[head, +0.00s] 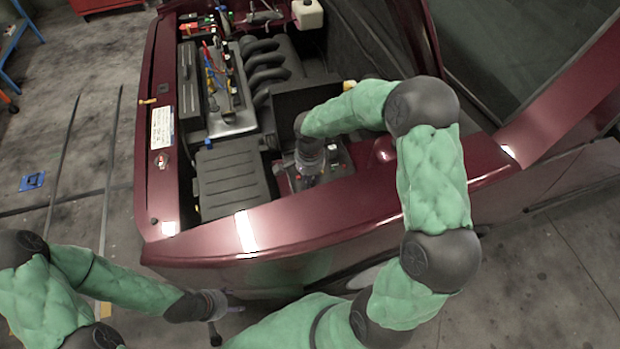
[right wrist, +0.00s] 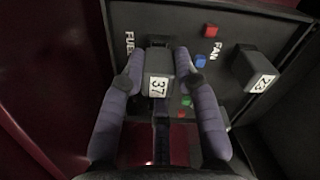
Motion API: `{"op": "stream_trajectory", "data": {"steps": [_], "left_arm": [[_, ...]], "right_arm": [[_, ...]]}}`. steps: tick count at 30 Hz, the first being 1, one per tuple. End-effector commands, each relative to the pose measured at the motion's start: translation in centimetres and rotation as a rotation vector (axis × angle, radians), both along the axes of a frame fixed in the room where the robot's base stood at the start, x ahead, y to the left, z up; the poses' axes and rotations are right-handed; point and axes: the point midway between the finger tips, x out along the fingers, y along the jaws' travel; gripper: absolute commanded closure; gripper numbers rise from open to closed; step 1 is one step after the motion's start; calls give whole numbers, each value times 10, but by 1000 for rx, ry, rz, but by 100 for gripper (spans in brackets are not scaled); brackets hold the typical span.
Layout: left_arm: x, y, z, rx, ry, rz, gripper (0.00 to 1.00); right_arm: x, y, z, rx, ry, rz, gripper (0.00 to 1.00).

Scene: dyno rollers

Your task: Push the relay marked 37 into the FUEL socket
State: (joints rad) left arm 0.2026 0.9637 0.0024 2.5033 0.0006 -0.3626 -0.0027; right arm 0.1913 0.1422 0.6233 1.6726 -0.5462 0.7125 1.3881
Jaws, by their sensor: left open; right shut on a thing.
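In the right wrist view the dark relay marked 37 (right wrist: 158,64) is between the fingers of my right gripper (right wrist: 160,75), which is shut on it. The relay is at the FUEL position, just right of the FUEL label (right wrist: 130,45). Its lower side and the socket are mostly hidden, so I cannot tell how deep it sits. In the head view my right gripper (head: 309,178) reaches down into the fuse box (head: 335,158) in the engine bay. My left gripper (head: 217,312) is open and empty, low in front of the car.
A relay marked 23 (right wrist: 254,70) sits near the FAN label (right wrist: 214,53). A red fuse (right wrist: 211,30) and a blue fuse (right wrist: 201,60) stand between the two relays.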

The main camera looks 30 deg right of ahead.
Motion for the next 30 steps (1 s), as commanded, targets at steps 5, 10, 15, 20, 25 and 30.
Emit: {"op": "stream_trajectory", "data": {"steps": [5, 10, 15, 20, 25, 30], "left_arm": [[0, 0, -2, 0, 0, 0, 41], [0, 0, -2, 0, 0, 0, 41], [0, 0, -2, 0, 0, 0, 41], [0, 0, -4, 0, 0, 0, 41], [0, 0, -8, 0, 0, 0, 41], [0, 0, -8, 0, 0, 0, 41]], "right_arm": [[0, 0, -1, 0, 0, -2, 100], [0, 0, -1, 0, 0, -2, 100], [0, 0, -1, 0, 0, -2, 100], [0, 0, -3, 0, 0, -3, 100], [0, 0, -6, 0, 0, -5, 100], [0, 0, -6, 0, 0, -6, 100]]}}
